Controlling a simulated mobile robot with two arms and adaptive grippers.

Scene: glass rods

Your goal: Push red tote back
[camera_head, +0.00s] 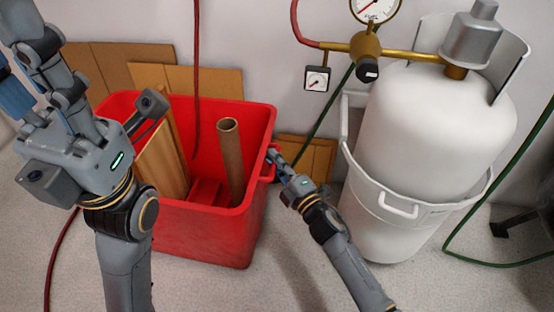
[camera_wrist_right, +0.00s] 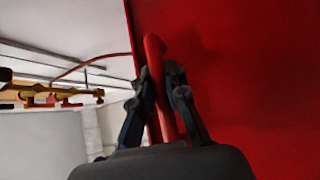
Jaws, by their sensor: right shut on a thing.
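The red tote (camera_head: 215,232) stands on the floor at the left-centre of the head view. It holds a brown tube (camera_head: 231,160) and tan boards (camera_head: 162,160). My right gripper (camera_head: 275,160) is at the tote's right side, just below the rim. In the right wrist view, the right gripper (camera_wrist_right: 162,92) is shut around a red bar-shaped handle (camera_wrist_right: 158,70) beside the tote's red wall (camera_wrist_right: 235,80). My left gripper (camera_head: 22,55) is raised in front of the tote's left part and hides some of it. Its fingers run to the frame's upper left edge, and their opening is unclear.
A white gas tank (camera_head: 435,125) in a white holder (camera_head: 400,210) stands right of the tote. Flattened cardboard (camera_head: 185,80) leans on the wall behind. A gauge (camera_head: 374,8) and brass pipe are above. A red hose (camera_head: 196,80) hangs into the tote; a green hose (camera_head: 500,262) lies right.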

